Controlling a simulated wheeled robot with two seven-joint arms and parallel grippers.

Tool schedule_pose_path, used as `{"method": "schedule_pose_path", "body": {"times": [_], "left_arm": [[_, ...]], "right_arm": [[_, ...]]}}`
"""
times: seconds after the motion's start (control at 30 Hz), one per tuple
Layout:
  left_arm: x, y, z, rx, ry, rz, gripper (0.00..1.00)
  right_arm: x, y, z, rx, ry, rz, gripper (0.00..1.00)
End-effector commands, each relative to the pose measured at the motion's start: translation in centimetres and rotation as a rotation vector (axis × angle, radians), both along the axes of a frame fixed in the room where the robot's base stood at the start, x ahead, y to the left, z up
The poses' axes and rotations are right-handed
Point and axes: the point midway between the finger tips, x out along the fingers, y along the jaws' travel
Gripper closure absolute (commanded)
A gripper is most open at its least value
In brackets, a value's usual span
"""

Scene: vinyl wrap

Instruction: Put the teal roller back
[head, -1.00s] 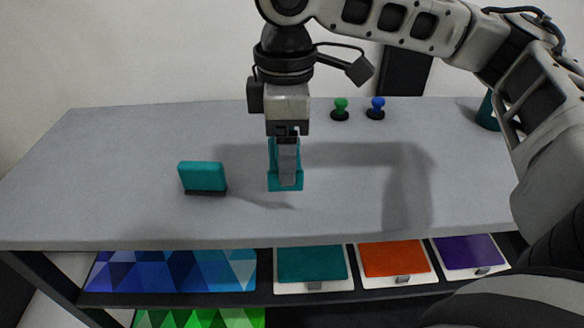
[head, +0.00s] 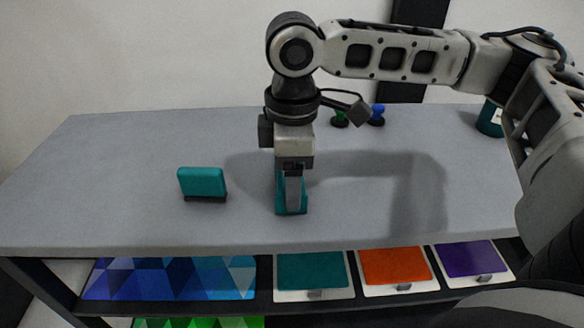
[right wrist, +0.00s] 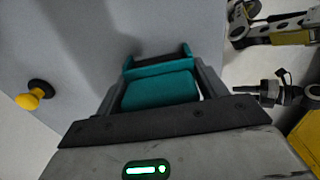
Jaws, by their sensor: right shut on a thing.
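My right gripper (head: 292,196) points down over the middle of the table and is shut on a teal piece (head: 303,200), presumably the teal roller. In the right wrist view this teal piece (right wrist: 160,90) fills the space between the fingers. A teal U-shaped part with a dark bar shows just beyond it. I cannot tell whether it touches the table. A teal block (head: 202,181) on a dark base stands apart to the left. My left gripper (right wrist: 245,91) seems to show small at the right of the right wrist view; its jaws are unclear.
Green (head: 340,117) and blue (head: 377,113) knobs stand at the table's back, near a teal cylinder (head: 490,118) at right. A yellow knob (right wrist: 30,99) shows in the right wrist view. Coloured panels, including a teal one (head: 312,270), lie on the shelf below. The grey tabletop (head: 110,190) is clear at left.

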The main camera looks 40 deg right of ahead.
Motion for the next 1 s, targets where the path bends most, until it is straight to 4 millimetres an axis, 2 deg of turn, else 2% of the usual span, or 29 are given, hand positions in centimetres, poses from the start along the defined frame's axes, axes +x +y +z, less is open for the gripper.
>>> {"method": "schedule_pose_path", "body": {"times": [0.03, 0.1, 0.23, 0.27, 0.33, 0.77, 0.83, 1.0], "left_arm": [[0.0, 0.0, 0.0, 0.002, 0.001, 0.0, 0.64], [0.1, 0.0, 0.0, 0.004, 0.001, 0.0, 0.64], [0.1, 0.1, -0.3, 0.007, 0.003, 0.0, 0.64], [0.1, 0.1, -0.4, 0.008, 0.004, 0.0, 0.64], [0.1, 0.1, -0.4, 0.008, 0.005, 0.0, 0.64], [0.3, 0.0, -0.5, 0.001, -0.002, -0.001, 0.64], [0.3, -0.1, -0.3, -0.006, -0.008, 0.0, 0.64], [0.4, 0.0, 1.0, 0.005, -0.013, -0.001, 0.64]], "right_arm": [[-0.2, -0.1, -0.6, -0.004, 0.012, 0.001, 0.54], [-0.3, -0.1, -0.9, -0.004, 0.015, 0.001, 0.62], [-0.3, -0.1, -1.2, -0.004, 0.016, 0.001, 0.62], [-0.3, -0.1, -1.2, -0.005, 0.017, 0.001, 0.27], [-0.3, -0.1, -1.2, -0.006, 0.018, 0.001, 0.08], [-0.1, 0.0, -0.2, -0.003, 0.004, 0.001, 0.08], [0.0, 0.0, 0.7, -0.002, 0.002, 0.001, 0.08], [-0.1, 0.0, 5.0, 0.0, 0.005, 0.0, 0.08]]}}
